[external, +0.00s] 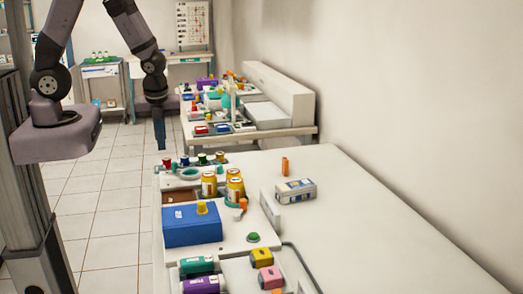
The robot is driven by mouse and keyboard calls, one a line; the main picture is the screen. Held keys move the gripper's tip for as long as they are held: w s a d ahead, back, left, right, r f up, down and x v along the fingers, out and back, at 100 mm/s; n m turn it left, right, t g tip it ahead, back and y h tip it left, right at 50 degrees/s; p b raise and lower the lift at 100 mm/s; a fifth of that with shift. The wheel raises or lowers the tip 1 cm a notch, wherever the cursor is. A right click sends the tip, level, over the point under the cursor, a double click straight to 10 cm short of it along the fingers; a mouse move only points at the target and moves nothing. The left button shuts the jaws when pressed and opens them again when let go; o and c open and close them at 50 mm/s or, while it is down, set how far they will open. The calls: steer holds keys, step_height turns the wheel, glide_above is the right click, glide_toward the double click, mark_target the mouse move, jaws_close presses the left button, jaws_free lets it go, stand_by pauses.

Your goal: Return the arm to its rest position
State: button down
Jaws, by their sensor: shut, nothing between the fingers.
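My gripper (161,140) hangs from my arm (149,62), pointing down, just off the far left corner of the near table (370,222). Its narrow fingers are together with nothing held. It appears above or beside the row of small coloured caps, though the exact height and depth cannot be told. My arm is bent, with its elbow out of the picture above.
The near table holds a blue box (192,226), several amber bottles (209,184), a white-blue box (296,190), an orange piece (285,166) and coloured blocks (262,257). A second cluttered table (301,131) stands behind. The near table's right side is bare.

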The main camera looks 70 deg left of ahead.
steer(key=s+d+n+g+h, duration=0.3)
steer(key=s+n, duration=0.4)
steer(key=n, duration=1)
steer(key=w+d+r+n+t, duration=0.1)
steer(key=w+d+r+t, duration=0.1)
steer(key=d+r, duration=0.4)
steer(key=shift+d+r+t, duration=0.15)
steer(key=shift+r+t, duration=0.15)
steer(key=shift+t, duration=0.2)
